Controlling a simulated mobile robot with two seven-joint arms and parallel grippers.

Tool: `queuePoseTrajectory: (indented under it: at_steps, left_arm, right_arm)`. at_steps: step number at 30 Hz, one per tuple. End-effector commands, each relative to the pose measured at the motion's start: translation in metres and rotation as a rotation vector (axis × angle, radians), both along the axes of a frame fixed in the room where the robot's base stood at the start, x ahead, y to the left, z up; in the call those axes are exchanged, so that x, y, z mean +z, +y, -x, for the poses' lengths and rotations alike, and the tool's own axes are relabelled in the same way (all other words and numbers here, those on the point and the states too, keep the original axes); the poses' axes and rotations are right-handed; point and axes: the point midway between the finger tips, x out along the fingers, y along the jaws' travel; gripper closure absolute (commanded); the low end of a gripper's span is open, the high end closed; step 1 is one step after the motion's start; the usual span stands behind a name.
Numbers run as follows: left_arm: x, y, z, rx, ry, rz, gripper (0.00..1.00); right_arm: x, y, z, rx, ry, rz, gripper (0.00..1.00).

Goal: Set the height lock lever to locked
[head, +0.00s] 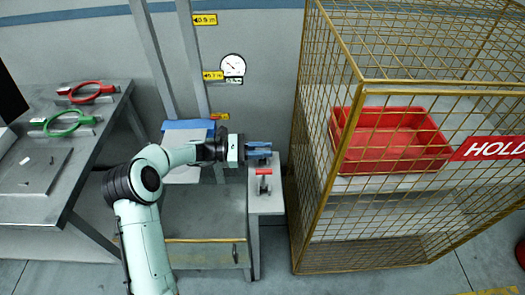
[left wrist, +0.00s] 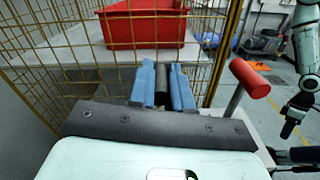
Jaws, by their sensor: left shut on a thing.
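My left gripper (head: 258,150) is at the top of a grey pedestal (head: 266,203), close behind a red-handled lever (head: 264,171). In the left wrist view its blue fingers (left wrist: 164,88) are closed on a dark, round upright piece (left wrist: 162,78). Whether this piece belongs to the height lock lever cannot be told. The red lever handle (left wrist: 250,78) stands on a grey stem to the right of the fingers, apart from them. No lock marking is readable. An arm of mine at the right of the left wrist view ends in a dark, blue-tipped gripper (left wrist: 290,130), too small to judge.
A wire cage (head: 330,150) with a red bin (head: 390,145) stands close to the right of the pedestal. A grey bench (head: 50,200) with a red ring (head: 86,92) and a green ring (head: 62,124) stands left. A round gauge (head: 232,66) hangs behind.

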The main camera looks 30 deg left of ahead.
Motion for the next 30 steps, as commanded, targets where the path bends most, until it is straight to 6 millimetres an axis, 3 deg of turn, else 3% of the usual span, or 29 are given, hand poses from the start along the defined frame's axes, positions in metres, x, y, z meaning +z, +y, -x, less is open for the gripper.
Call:
queuePoseTrajectory:
  at_steps: [1, 3, 12, 17, 30]
  left_arm:
    - [-0.009, -0.002, 0.006, -0.002, -0.032, -0.022, 1.0]
    - [-0.012, -0.005, 0.01, -0.003, -0.086, -0.056, 1.0]
    - [-0.023, -0.015, 0.025, -0.004, -0.3, -0.186, 1.0]
    - [-0.028, -0.018, 0.03, -0.004, -0.385, -0.238, 1.0]
    - [-0.035, -0.021, 0.035, -0.003, -0.38, -0.237, 1.0]
  right_arm:
    - [-0.015, 0.0, 0.007, -0.001, 0.008, 0.0, 0.56]
    - [-0.025, 0.0, 0.011, 0.0, 0.012, 0.0, 0.56]
    - [-0.059, 0.0, 0.021, 0.0, 0.025, 0.0, 0.56]
    - [-0.066, 0.0, 0.021, -0.001, 0.021, 0.001, 0.56]
    - [-0.069, 0.0, 0.018, -0.003, 0.011, 0.002, 0.56]
